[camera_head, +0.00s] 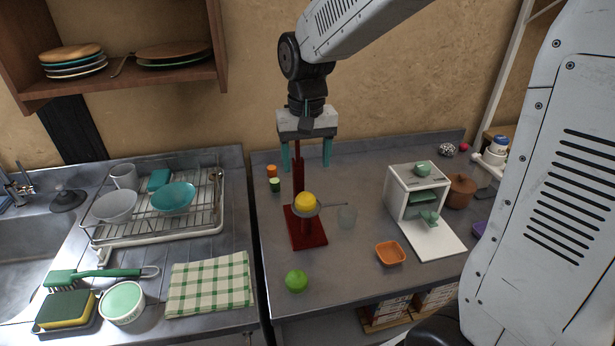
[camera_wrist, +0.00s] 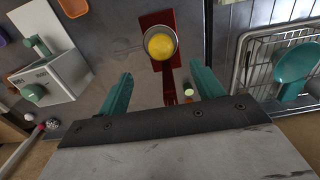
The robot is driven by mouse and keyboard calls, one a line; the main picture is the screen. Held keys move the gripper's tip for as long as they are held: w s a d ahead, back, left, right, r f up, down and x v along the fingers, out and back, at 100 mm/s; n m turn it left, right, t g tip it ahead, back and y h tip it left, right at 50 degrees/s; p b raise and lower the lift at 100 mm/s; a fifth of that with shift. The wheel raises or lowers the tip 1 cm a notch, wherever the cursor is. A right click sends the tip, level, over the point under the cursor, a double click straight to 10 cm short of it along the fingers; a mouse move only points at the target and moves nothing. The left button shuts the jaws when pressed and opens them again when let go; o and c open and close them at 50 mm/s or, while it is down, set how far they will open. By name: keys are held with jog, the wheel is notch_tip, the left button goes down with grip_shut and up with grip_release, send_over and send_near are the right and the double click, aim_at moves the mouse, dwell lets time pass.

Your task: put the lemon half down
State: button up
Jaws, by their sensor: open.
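The yellow lemon half (camera_head: 305,201) sits dome-up in a small metal strainer (camera_head: 321,207) with a thin handle pointing right. The strainer is at a dark red stand (camera_head: 306,239) with a flat base and a tall upright. In the wrist view the lemon half (camera_wrist: 160,46) lies inside the strainer's rim (camera_wrist: 147,32). My gripper (camera_head: 306,167) has its teal fingers pointing down, apart and empty, above and behind the lemon half. In the wrist view, the lemon half is beyond the gap between the fingertips (camera_wrist: 166,74), touching neither.
A green fruit (camera_head: 296,281) and an orange dish (camera_head: 391,254) are nearer the front. A white machine (camera_head: 402,199) stands right; small jars (camera_head: 272,171) stand behind left. A dish rack (camera_head: 205,219) is on the left counter.

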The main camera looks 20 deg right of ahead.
jog(key=s+d+r+n, duration=0.1)
jog(key=s+r, duration=0.1)
jog(key=s, duration=1)
jog(key=s+d+r+n+t, duration=0.1)
jog(key=s+d+r, duration=0.1)
jog(key=s, duration=1)
jog(key=shift+d+r, duration=0.15)
jog(key=shift+r, duration=0.5)
